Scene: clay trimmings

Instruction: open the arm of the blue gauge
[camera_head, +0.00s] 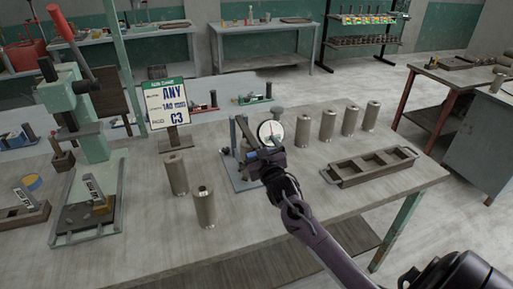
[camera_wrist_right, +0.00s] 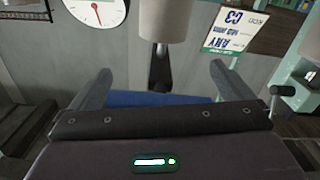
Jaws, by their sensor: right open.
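The blue gauge (camera_head: 233,136) stands near the middle of the bench, with blue uprights on a flat base and a round white dial (camera_head: 268,132). The dial also shows at the top of the right wrist view (camera_wrist_right: 95,8). My right gripper (camera_head: 256,154) is at the gauge, in front of and below the dial, and hides part of it. In the right wrist view its fingers are apart, with a pale cylinder on a dark stem (camera_wrist_right: 162,65) beyond the gap and a blue strip (camera_wrist_right: 150,98) low between them. I cannot tell whether the fingers touch the gauge. My left gripper is not in view.
Two grey cylinders (camera_head: 204,208) stand left of the gauge, and several more (camera_head: 350,120) stand in a row to its right. A divided tray (camera_head: 345,179) lies at the right. A sign (camera_head: 168,104) and a green press (camera_head: 88,130) stand at the left.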

